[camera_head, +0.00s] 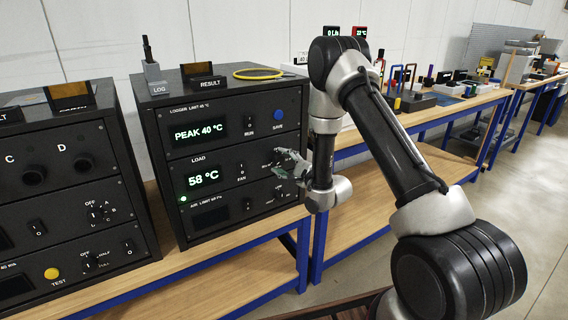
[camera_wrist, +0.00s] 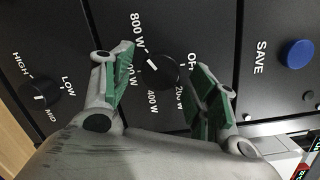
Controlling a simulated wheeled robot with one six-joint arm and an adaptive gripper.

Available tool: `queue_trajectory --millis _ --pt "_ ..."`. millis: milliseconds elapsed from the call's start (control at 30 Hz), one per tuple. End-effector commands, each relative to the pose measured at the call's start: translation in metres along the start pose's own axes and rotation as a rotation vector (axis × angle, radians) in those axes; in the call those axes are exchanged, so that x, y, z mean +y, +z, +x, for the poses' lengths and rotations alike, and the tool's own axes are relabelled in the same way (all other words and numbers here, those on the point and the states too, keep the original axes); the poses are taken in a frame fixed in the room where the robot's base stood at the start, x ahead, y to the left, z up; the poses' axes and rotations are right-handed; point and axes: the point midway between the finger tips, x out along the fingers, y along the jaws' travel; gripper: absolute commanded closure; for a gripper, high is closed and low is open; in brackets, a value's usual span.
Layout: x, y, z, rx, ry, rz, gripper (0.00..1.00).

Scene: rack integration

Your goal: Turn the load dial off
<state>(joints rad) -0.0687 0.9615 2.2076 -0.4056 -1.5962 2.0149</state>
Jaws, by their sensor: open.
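The load dial (camera_wrist: 160,72) is a round black knob on the dark panel, with labels OFF, 200 W, 400 W and 800 W around it in the wrist view. Its white mark points to the upper left, toward 800 W. My gripper (camera_wrist: 161,68) is open, with one green-padded finger on each side of the dial; I cannot tell whether either pad touches it. In the head view my gripper (camera_head: 288,166) is at the right of the LOAD panel (camera_head: 208,160) and hides most of the dial. The panel's display (camera_head: 203,179) reads 58 °C.
A HIGH/LOW/MID knob (camera_wrist: 39,97) is left of my gripper in the wrist view, and a blue SAVE button (camera_wrist: 297,53) is at the right. The logger display (camera_head: 199,132) reads PEAK 40 °C. A fan switch (camera_head: 241,170) is left of my gripper.

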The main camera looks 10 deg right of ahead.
Motion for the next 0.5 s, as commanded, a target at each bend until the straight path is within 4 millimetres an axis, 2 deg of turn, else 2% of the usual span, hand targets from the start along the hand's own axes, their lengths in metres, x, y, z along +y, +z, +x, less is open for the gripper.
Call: queue_trajectory --millis 67,333,500 --pt "0.0 -0.0001 -0.0002 0.0 0.0 0.0 0.41" --pt "0.0 -0.0001 -0.0005 0.0 0.0 -0.001 0.87" --pt "0.0 -0.0001 -0.0005 0.001 0.001 -0.004 0.87"
